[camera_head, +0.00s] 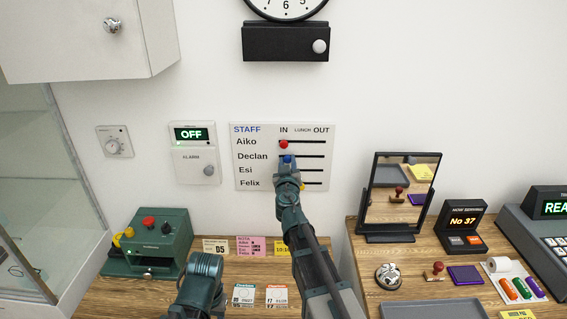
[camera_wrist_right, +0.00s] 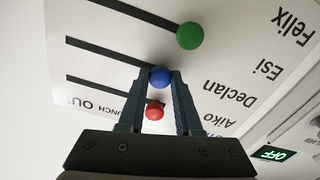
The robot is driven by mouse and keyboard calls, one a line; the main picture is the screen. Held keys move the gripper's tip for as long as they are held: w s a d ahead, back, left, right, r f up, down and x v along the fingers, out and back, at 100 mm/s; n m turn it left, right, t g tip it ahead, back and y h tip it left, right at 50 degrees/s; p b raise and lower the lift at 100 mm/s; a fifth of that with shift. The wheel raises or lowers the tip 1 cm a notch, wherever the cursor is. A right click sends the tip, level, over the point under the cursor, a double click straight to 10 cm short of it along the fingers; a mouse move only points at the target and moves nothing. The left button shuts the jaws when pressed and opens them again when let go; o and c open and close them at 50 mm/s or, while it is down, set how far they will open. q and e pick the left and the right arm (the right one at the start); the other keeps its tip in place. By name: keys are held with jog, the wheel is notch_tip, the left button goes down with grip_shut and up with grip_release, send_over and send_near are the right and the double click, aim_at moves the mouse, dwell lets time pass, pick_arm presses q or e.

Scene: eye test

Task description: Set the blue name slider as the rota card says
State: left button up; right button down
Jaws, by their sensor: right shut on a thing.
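The white staff board (camera_head: 312,178) on the wall lists Aiko, Declan, Esi and Felix, with IN, LUNCH and OUT columns. The blue slider knob (camera_head: 287,159) is on Declan's row, near the IN end. My right gripper (camera_head: 287,166) is shut on this blue knob (camera_wrist_right: 160,77), held between its fingertips in the right wrist view. The red knob (camera_head: 284,144) is at IN on Aiko's row. The green knob (camera_wrist_right: 190,36) is on Esi's row. The pink rota card (camera_head: 251,247) stands below on the desk; its small print is not legible. Only a link of my left arm shows.
Left of the board are an alarm box (camera_head: 194,165) reading OFF and a dial (camera_head: 115,142). Below are a green machine (camera_head: 160,245) and other cards (camera_head: 277,294). A mirror (camera_head: 398,200) stands at right. The wall right of the board is clear.

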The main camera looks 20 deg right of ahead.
aim_at(302, 156)
jog(key=d, duration=0.2)
jog(key=s+d, duration=0.1)
jog(key=d, duration=0.1)
jog(key=shift+s+d, duration=0.2)
jog(key=shift+d, duration=0.15)
jog(key=c, duration=0.6)
grip_release()
jog(key=shift+s+a, duration=0.1)
jog(key=shift+s, duration=0.05)
